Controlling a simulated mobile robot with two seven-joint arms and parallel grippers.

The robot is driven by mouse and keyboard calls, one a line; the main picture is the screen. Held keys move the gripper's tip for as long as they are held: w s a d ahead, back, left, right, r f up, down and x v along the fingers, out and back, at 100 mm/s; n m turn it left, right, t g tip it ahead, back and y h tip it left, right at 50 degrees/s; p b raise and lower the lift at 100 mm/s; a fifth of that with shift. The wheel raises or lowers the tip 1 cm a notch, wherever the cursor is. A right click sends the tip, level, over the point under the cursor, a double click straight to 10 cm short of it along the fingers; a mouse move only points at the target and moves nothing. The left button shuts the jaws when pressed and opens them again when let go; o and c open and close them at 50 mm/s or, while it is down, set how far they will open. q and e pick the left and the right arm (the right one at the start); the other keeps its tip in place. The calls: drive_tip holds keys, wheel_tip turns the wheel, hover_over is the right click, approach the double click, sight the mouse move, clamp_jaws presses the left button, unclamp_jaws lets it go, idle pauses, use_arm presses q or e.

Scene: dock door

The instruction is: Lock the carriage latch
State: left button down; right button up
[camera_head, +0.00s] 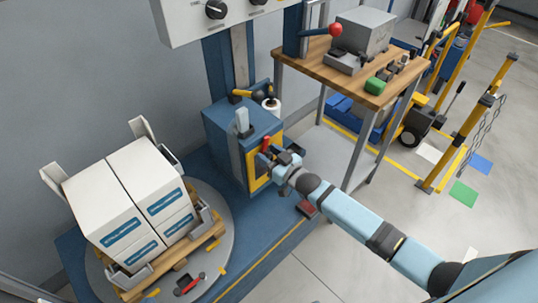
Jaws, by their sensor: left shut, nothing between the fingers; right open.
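The carriage (222,128) is a blue box on the mast of a pallet-wrapping machine. A yellow plate (252,172) is on its right-hand face, with a red handle (266,144) standing up on it, which looks like the latch. My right gripper (270,157) is open at this plate, with its fingers right by the red handle. I cannot tell whether they touch it or stand around it. The gripper hides the lower part of the handle and some of the plate. My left gripper is not in view.
White boxes (107,195) on a wooden pallet stand on the grey turntable (216,262) at the left. A wooden workbench (307,65) with tools stands behind my arm. A film roll (271,106) is on the carriage. Open floor lies right of the blue base.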

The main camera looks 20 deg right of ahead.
drive_tip(key=c, duration=0.8)
drive_tip(key=shift+d+n+p, duration=0.2)
drive_tip(key=shift+n+p, duration=0.1)
drive_tip(key=shift+n, duration=0.4)
drive_tip(key=shift+w+d+n, duration=0.1)
drive_tip(key=shift+d+n, duration=0.05)
drive_tip(key=shift+n, duration=0.35)
drive_tip(key=shift+o, duration=0.3)
drive_tip(key=shift+f+n, duration=0.1)
drive_tip(key=shift+n, duration=0.3)
drive_tip(key=o, duration=0.7)
